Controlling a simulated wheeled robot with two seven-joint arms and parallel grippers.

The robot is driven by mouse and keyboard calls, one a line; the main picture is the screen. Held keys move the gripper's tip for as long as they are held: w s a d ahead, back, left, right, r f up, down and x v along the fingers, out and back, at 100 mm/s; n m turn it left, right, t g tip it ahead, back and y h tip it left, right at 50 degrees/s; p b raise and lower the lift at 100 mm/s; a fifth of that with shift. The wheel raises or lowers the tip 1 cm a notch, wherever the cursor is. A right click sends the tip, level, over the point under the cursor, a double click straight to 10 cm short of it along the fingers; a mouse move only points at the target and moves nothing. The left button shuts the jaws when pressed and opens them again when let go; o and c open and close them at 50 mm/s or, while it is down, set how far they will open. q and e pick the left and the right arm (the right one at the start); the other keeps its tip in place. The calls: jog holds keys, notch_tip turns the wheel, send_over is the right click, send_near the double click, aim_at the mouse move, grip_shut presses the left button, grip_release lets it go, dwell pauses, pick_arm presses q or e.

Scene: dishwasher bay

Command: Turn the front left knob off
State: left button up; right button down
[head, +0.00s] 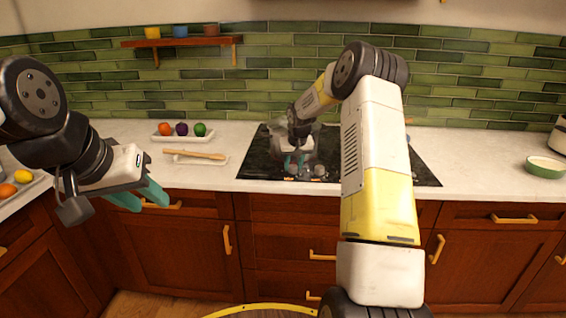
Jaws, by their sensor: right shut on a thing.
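The black cooktop (425,178) is set in the white counter, partly hidden by my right arm. Small grey knobs show along its front edge: a left one (291,170) and another (319,170) to its right. My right gripper (294,160) reaches down over the front left of the cooktop, its teal fingertips at the left knob. It is shut on that knob, though the contact is small in the picture. The knob's pointer angle is too small to read. My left gripper (141,197) is open and empty, in front of the cabinets at the left.
On the counter left of the cooktop are a tray of coloured balls (183,137) and a white dish with a wooden utensil (194,155). A green bowl (545,167) stands at the right. A wall shelf (182,42) holds small cups.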

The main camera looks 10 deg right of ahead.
aim_at(300, 176)
jog(key=n+y, duration=0.1)
jog(key=n, duration=0.1)
jog(key=shift+d+n, duration=0.1)
jog(key=shift+n, duration=0.3)
jog(key=shift+n+g+y, duration=0.4)
jog(key=shift+n+y, duration=0.1)
jog(key=shift+n, duration=1)
jog(key=c, duration=1)
grip_release()
jog(key=shift+r, duration=0.1)
jog(key=v, duration=0.7)
jog(key=shift+s+d+r, duration=0.15)
jog(key=shift+d+r, duration=0.05)
jog(key=shift+r, duration=0.05)
